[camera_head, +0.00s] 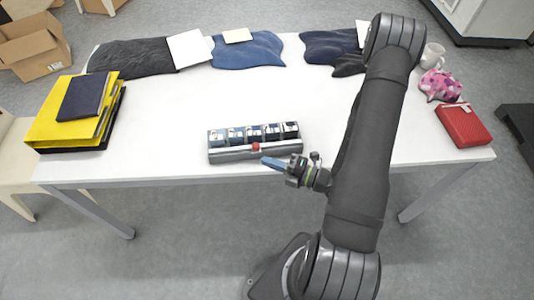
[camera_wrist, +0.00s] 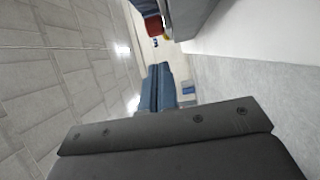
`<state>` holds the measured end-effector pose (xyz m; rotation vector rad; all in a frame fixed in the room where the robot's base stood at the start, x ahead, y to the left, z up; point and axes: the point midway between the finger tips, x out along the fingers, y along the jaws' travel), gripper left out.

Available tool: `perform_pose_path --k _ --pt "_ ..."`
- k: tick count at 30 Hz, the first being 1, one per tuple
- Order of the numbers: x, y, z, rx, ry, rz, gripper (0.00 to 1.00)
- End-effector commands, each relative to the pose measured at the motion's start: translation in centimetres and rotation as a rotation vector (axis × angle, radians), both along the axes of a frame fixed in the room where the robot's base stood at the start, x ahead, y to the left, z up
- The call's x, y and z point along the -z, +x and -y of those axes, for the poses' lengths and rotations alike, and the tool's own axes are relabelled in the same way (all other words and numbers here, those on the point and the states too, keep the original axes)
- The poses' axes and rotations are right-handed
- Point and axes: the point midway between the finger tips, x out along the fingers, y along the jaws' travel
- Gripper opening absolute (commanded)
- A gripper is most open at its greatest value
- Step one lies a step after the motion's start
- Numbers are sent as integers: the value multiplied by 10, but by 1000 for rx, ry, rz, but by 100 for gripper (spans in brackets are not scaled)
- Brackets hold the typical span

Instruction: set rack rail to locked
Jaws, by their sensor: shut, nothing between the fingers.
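A small rack unit (camera_head: 222,139) with several blue-and-silver blocks in a row stands near the table's front edge. A grey rail (camera_head: 232,154) runs along its front, with a red knob (camera_head: 256,147) near the middle. My gripper (camera_head: 266,161) has blue fingers, shut and empty, just in front of the rail and slightly right of the knob. In the wrist view the shut blue fingers (camera_wrist: 160,75) point toward a red part (camera_wrist: 153,26), which looks like the knob; a gap shows between them. Any lock marking is too small to read.
Yellow and dark binders (camera_head: 75,112) lie at the table's left end. Dark and blue cloths (camera_head: 250,50) lie along the back. A red case (camera_head: 463,125), a pink patterned item (camera_head: 440,85) and a mug (camera_head: 433,55) are at the right. The middle of the white table (camera_head: 180,105) is clear.

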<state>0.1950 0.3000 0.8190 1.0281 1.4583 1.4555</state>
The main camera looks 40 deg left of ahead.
Motion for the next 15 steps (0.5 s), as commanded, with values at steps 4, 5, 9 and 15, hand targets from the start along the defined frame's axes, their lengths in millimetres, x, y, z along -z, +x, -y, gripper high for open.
perform_pose_path --k 4,5,9,15 --pt "0 8 -17 -2 2 5 0" --pt "0 9 -19 -2 2 5 0" --pt "0 13 -26 -1 1 3 0" --pt "0 14 -28 0 1 2 0"
